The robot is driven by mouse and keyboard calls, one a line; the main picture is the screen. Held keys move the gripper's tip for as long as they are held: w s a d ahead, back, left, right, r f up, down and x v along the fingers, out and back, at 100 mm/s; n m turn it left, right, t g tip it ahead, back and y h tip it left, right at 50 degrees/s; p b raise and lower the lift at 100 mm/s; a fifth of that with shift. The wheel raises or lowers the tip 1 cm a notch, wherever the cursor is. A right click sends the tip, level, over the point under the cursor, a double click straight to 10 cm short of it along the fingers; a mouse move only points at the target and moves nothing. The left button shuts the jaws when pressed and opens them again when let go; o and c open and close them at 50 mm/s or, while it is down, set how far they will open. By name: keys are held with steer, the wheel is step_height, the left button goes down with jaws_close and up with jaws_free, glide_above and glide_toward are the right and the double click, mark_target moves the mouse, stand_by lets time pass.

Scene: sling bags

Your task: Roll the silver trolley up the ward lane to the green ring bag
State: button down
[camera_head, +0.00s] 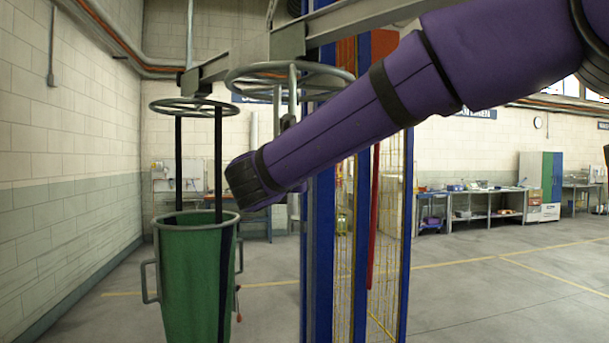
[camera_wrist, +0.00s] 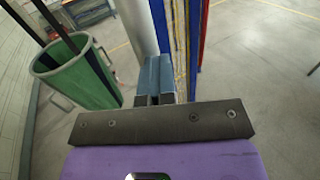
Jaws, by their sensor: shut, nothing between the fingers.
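The green ring bag (camera_head: 190,275) hangs at the left under a grey ring (camera_head: 194,106), on dark straps. It has a grey rim and side handles. It also shows at the upper left of the wrist view (camera_wrist: 75,75). A second grey ring (camera_head: 258,88) hangs from the overhead beam to its right. I cannot tell which part is the silver trolley; a silver cylinder (camera_wrist: 138,24) stands beyond my fingers in the wrist view. My gripper (camera_wrist: 154,88) is shut and empty, to the right of the bag. In the head view my purple arm hides it.
A grey overhead beam (camera_head: 235,60) crosses above. Blue posts (camera_head: 320,240) and yellow mesh panels (camera_head: 384,235) stand right of the bag. A block wall (camera_head: 70,190) runs along the left. The floor (camera_head: 500,300) at right is clear, with benches (camera_head: 487,203) at the back.

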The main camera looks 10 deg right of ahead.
steer(key=shift+w+d+r+m+g+h, duration=0.15)
steer(key=shift+d+h, duration=0.1)
steer(key=shift+d, duration=0.35)
steer(key=shift+w+d+r+m+g+h, duration=0.1)
steer(key=shift+d+m+h, duration=0.1)
steer(key=shift+d, duration=0.4)
steer(key=shift+w+d+r+m+g+h, duration=0.15)
steer(key=shift+d+h, duration=0.1)
steer(key=shift+d, duration=0.35)
steer(key=shift+c, duration=1.8)
jaws_free()
steer(key=shift+d+f, duration=0.15)
steer(key=shift+d, duration=0.4)
steer(key=shift+a+f+y, duration=0.15)
steer(key=shift+a+y, duration=0.15)
steer(key=shift+a, duration=0.25)
steer(key=c, duration=0.6)
steer(key=shift+n, duration=0.3)
steer(key=shift+a+f+v, duration=0.15)
steer(key=shift+v, duration=3.1)
steer(key=shift+a+f+v, duration=0.1)
steer(key=shift+v, duration=3.15)
steer(key=shift+w, duration=0.1)
steer(key=v, duration=1)
steer(key=shift+s+f, duration=0.1)
steer(key=shift+s, duration=0.25)
